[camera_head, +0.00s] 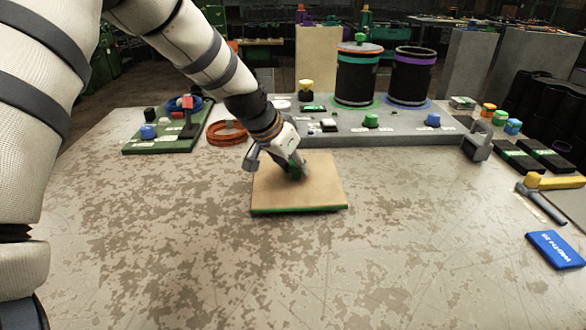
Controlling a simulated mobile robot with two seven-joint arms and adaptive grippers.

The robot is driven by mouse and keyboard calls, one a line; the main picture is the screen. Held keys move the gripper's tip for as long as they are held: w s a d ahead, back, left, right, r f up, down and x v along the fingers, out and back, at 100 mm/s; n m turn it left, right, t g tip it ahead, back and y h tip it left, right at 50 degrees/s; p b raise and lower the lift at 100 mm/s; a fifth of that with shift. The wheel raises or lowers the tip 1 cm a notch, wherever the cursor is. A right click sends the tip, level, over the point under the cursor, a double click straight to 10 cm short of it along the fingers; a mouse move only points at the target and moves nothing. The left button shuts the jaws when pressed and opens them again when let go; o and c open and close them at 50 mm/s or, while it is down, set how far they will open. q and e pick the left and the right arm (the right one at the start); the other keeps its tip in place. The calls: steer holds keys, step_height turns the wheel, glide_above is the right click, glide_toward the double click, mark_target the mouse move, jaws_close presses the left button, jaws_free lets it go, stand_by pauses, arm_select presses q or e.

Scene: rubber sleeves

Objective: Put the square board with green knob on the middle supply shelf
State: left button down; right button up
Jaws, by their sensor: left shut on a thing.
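The square board (320,190) is tan with a green lower edge and lies low over the worn table, in the middle of the view. I cannot tell whether it touches the table. My left gripper (292,168) reaches down to the board's upper left part and is shut on its green knob (297,172), which the fingers mostly hide. My right gripper is not in view. I cannot make out which structure is the middle supply shelf.
A grey console (400,138) with black cylinders (359,75) stands behind the board. A green panel (150,146) and orange cable coil (227,133) lie to the left. A hammer (542,202) and blue booklet (556,250) lie right. The front table (300,280) is clear.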

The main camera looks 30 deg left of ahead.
arm_select(q)
steer(key=shift+f, duration=0.95)
steer(key=shift+f, duration=0.1)
steer(key=c, duration=1.2)
jaws_free()
